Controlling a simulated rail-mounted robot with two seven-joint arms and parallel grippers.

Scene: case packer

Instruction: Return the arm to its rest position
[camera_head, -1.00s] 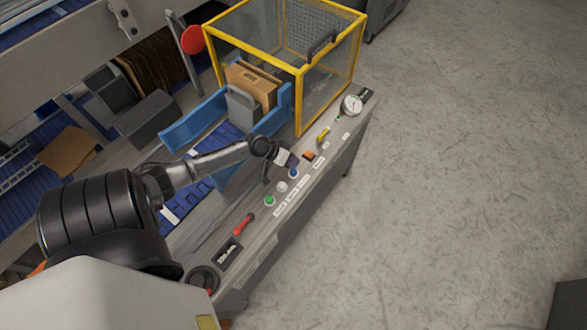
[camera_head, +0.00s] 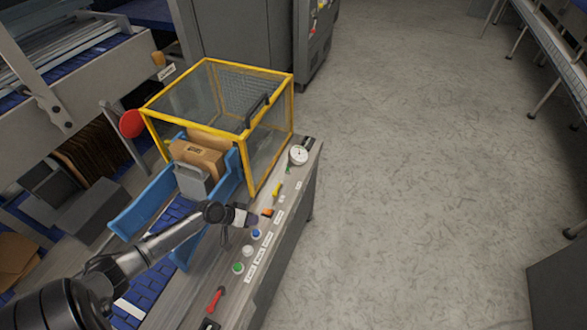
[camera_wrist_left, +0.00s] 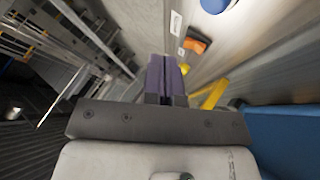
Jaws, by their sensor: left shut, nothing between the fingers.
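My left arm comes in from the lower left of the head view. Its gripper (camera_head: 244,219) is above the control panel, close to the blue button (camera_head: 257,234) and the orange rocker switch (camera_head: 267,212). In the left wrist view the purple fingers (camera_wrist_left: 167,78) are pressed together with nothing between them. The orange switch (camera_wrist_left: 195,45) and part of the blue button (camera_wrist_left: 214,5) show beyond the fingertips. My right gripper is in neither view.
A yellow-framed guard cage (camera_head: 248,133) stands behind the panel. Blue guide walls (camera_head: 148,206) flank cardboard boxes (camera_head: 199,157) beside the arm. A red lever (camera_head: 215,300), green button (camera_head: 238,267) and gauge (camera_head: 298,155) sit along the panel. The floor at right is open.

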